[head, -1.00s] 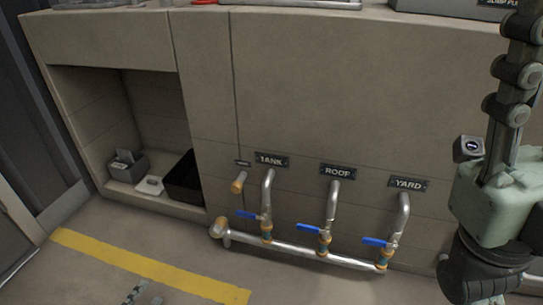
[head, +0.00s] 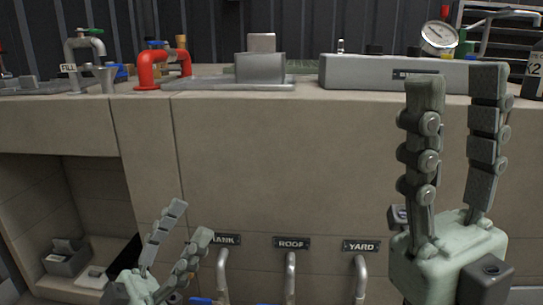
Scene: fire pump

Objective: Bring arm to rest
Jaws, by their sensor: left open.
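My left gripper (head: 190,221) is low in the head view, left of centre. Its two fingers point up and right and are apart, with nothing between them. It is in front of the cabinet face, partly covering the TANK label (head: 228,240). My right gripper (head: 457,80) is at the right, its fingers pointing up and spread apart, with nothing between them. Its fingers overlap the long grey box (head: 360,74) on the counter in the picture; I see no contact. Both forearms are mostly out of frame.
The beige cabinet (head: 250,150) spans the view. Its counter carries a red bent pipe (head: 148,70), a grey block (head: 260,69) and a gauge (head: 438,37). Pipes under the ROOF (head: 291,243) and YARD (head: 361,246) labels run down. An open recess at left holds a grey bin (head: 66,262).

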